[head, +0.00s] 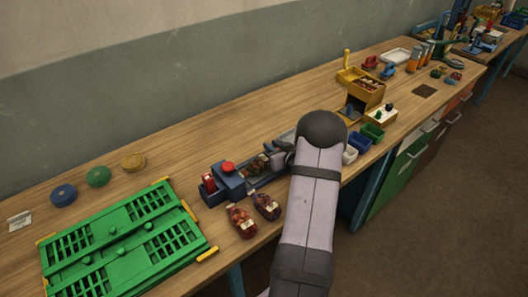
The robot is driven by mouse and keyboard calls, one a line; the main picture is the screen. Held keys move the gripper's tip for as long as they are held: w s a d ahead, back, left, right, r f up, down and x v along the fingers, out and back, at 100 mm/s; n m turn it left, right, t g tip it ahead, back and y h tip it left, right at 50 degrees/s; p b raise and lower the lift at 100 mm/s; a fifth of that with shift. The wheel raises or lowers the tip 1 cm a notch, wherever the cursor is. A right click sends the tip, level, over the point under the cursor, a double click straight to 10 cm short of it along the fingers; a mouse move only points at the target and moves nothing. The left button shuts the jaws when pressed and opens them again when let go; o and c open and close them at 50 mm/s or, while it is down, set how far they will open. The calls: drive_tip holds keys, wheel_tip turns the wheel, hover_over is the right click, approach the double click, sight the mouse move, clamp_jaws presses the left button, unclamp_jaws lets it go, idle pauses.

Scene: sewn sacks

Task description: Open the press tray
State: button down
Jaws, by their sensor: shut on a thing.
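The press (229,181) is a blue box with a red knob (228,167) on top, standing at the middle of the bench. Its low, dark blue press tray (262,178) reaches out to the right of the box, with small brownish-red things lying in it. My gripper (279,160) is at the tray's right end, low over the bench, and is shut on the tray there. My arm comes in from the front and hides most of the gripper, the grasp and the tray's far end.
Two filled sacks, one red (242,222) and one dark (266,206), lie in front of the press. A green slotted board (120,238) fills the left front. Small bins (372,133) and a yellow box (365,88) stand right of my arm. The bench behind the press is clear.

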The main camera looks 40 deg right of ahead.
drive_tip(key=shift+d, duration=0.45)
drive_tip(key=c, duration=1.9)
unclamp_jaws()
drive_tip(key=shift+s, duration=0.15)
drive_tip(key=shift+b+v, duration=0.9)
drive_tip(key=shift+v, duration=2.65)
